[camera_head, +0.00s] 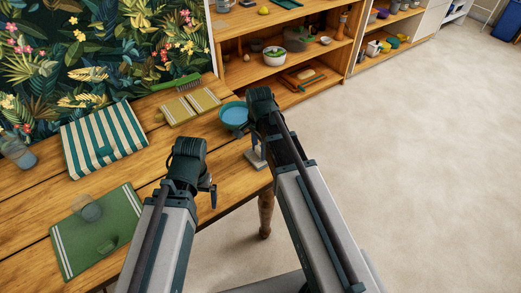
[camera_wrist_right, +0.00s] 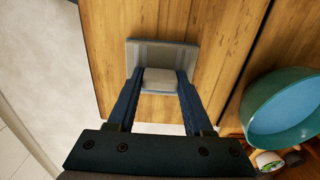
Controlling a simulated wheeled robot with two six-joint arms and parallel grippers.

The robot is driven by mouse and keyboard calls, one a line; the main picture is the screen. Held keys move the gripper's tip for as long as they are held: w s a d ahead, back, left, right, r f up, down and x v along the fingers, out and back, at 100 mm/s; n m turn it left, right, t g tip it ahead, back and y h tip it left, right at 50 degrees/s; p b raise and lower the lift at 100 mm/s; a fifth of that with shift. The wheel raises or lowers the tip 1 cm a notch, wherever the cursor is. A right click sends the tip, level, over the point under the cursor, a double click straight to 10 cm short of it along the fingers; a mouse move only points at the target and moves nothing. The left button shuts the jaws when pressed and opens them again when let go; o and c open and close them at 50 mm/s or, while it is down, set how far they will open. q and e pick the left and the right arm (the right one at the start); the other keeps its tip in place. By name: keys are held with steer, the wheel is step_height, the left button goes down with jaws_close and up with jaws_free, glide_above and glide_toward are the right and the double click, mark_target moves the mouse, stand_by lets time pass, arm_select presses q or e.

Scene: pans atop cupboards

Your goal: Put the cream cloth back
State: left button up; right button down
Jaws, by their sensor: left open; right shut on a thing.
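The cream cloth (camera_head: 256,159) looks like a small pale, greyish folded square with a raised lump in its middle. It is at the table's right edge in the head view. In the right wrist view, the cloth (camera_wrist_right: 162,54) is over the wooden top, and my right gripper (camera_wrist_right: 160,82) is shut on its lump. I cannot tell whether the cloth touches the wood. In the head view, my right gripper (camera_head: 257,147) is just right of the teal bowl (camera_head: 233,115). My left gripper (camera_head: 210,192) is open and empty above the table's front edge.
On the wooden table (camera_head: 150,100) lie a green-striped cloth (camera_head: 103,137), an olive cloth (camera_head: 190,106), a green brush (camera_head: 176,83) and a green mat (camera_head: 110,240) with a glass (camera_head: 88,209). A shelf unit (camera_head: 290,70) with bowls stands behind. Open floor is right.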

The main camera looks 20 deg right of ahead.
arm_select(q)
steer(key=shift+f, duration=0.15)
arm_select(e)
steer(key=shift+f, duration=0.15)
steer(key=shift+c, duration=1.5)
jaws_free()
arm_select(q)
step_height(320, 180, up, 12)
steer(key=p, duration=1.2)
steer(key=shift+r, duration=0.2)
arm_select(e)
step_height(320, 180, up, 12)
arm_select(q)
steer(key=shift+f, duration=0.2)
step_height(320, 180, down, 12)
steer(key=b, duration=1.2)
arm_select(e)
step_height(320, 180, down, 12)
steer(key=shift+r, duration=0.1)
arm_select(q)
steer(key=shift+r, duration=0.2)
